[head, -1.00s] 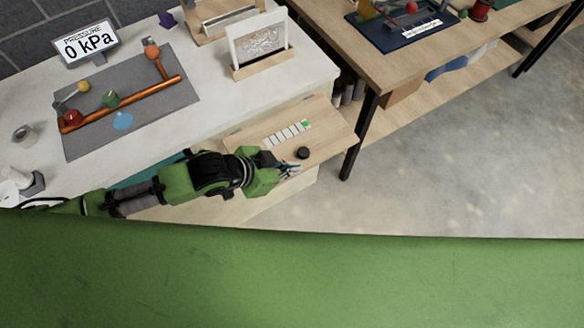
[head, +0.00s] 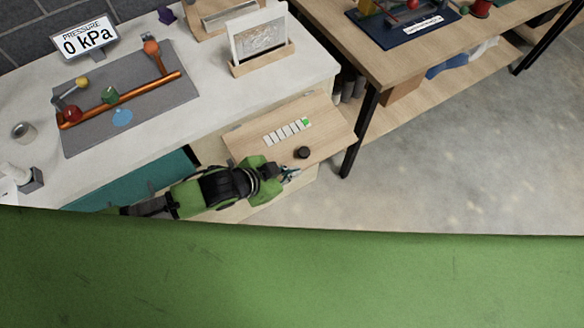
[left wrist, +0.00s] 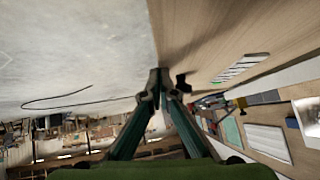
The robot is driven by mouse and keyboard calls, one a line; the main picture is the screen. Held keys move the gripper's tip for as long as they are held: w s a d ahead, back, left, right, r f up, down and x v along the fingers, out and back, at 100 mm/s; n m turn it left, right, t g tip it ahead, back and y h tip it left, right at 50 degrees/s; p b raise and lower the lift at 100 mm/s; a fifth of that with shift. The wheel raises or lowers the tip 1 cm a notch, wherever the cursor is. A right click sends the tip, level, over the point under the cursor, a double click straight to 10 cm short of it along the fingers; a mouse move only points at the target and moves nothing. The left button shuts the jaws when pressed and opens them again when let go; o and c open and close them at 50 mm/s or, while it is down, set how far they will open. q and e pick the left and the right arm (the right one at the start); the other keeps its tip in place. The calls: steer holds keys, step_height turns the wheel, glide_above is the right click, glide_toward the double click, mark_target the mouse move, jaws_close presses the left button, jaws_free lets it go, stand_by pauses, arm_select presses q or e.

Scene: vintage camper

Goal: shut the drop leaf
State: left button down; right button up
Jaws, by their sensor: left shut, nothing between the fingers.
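The drop leaf (head: 325,128) is a pale wooden board at the side of the white-topped counter (head: 215,108). It is out roughly level, with a strip of white tiles ending in a green one (head: 287,131) and a black knob (head: 303,152) on top. My left gripper (head: 290,174) is shut and empty at the leaf's near edge. I cannot tell whether it touches the leaf. In the left wrist view the fingertips (left wrist: 160,84) are together beside the leaf's edge, with the leaf (left wrist: 205,40) to their right. My right gripper is not in view.
A wooden table (head: 353,55) with black legs stands close beyond the leaf. Bare concrete floor (head: 440,170) lies open to the right. The counter carries a grey mat (head: 150,125) with an orange pipe, a pressure display (head: 87,40) and a framed picture stand (head: 262,66).

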arm_select(q)
steer(key=w+a+f+m+t+y+b, duration=0.2)
steer(key=f+t+b, duration=0.1)
steer(key=f+b, duration=0.5)
steer(key=w+a+f+m+t+y+b, duration=0.1)
steer(key=w+f+m+t+b, duration=0.15)
steer(key=f+b, duration=0.5)
steer(key=w+a+f+b, duration=0.2)
steer(key=w+a+f, duration=0.2)
steer(key=w+a, duration=0.3)
steer(key=shift+w+f+t, duration=0.15)
steer(key=shift+w+t, duration=0.3)
steer(key=shift+w, duration=1.2)
steer(key=shift+n, duration=0.25)
